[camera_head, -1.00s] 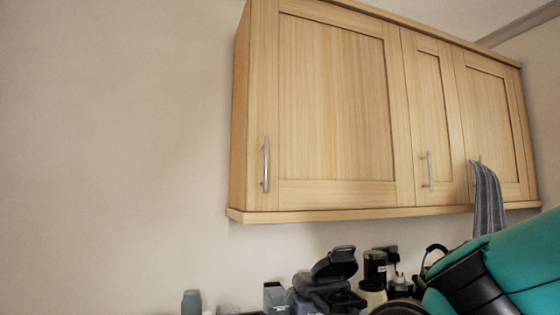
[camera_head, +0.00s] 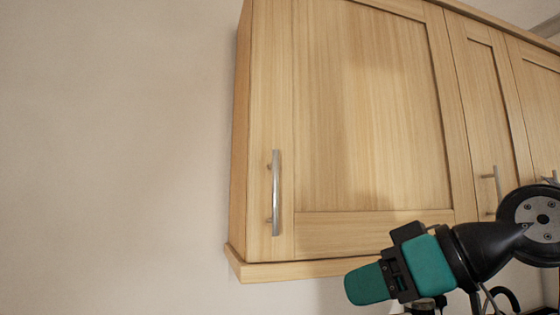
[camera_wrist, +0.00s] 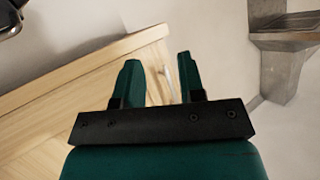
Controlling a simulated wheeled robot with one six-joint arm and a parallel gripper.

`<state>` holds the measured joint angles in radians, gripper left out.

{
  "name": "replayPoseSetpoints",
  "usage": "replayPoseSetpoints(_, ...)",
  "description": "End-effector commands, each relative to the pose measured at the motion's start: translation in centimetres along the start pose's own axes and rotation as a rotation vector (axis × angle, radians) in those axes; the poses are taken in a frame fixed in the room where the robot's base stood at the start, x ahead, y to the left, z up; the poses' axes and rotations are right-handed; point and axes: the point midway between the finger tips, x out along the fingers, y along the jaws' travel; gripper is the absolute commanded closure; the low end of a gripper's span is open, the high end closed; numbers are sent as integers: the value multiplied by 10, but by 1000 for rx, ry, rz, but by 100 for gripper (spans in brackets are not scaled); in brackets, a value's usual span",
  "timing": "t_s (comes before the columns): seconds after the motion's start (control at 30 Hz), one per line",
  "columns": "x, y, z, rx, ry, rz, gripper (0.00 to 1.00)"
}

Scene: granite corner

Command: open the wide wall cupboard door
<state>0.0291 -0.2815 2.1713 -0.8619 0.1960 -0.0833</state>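The wide wall cupboard door (camera_head: 370,110) is pale wood and shut, at the left end of the wall cupboard. Its upright metal bar handle (camera_head: 276,192) is near the door's left edge. My gripper (camera_head: 368,284) is below and to the right of this handle, in front of the cupboard's bottom edge, and apart from the handle. In the wrist view my gripper (camera_wrist: 158,65) has its two teal fingers apart with nothing held between them. A thin light strip shows beyond the fingers there, perhaps the handle.
A narrow cupboard door (camera_head: 485,110) and another door (camera_head: 540,100) are to the right, both shut with bar handles. The bottom ledge (camera_head: 300,270) sticks out below the doors. The bare wall (camera_head: 120,150) on the left leaves free room.

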Motion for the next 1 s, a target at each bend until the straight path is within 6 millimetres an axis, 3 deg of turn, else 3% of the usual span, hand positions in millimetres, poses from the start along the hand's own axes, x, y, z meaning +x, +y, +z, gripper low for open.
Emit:
replayPoseSetpoints(0.03, -15, 4, -44, -40, 106, 10, 64)
replayPoseSetpoints(0.1, -32, 5, -84, -91, 227, 10, 64)
replayPoseSetpoints(0.23, -53, 3, -126, -152, 363, 7, 64)
replayPoseSetpoints(0.33, -55, 2, -138, -168, 399, 2, 64)
replayPoseSetpoints(0.47, -43, 0, -144, -168, 401, -3, 64)
replayPoseSetpoints(1.0, 64, -4, -190, -167, 395, 0, 64)
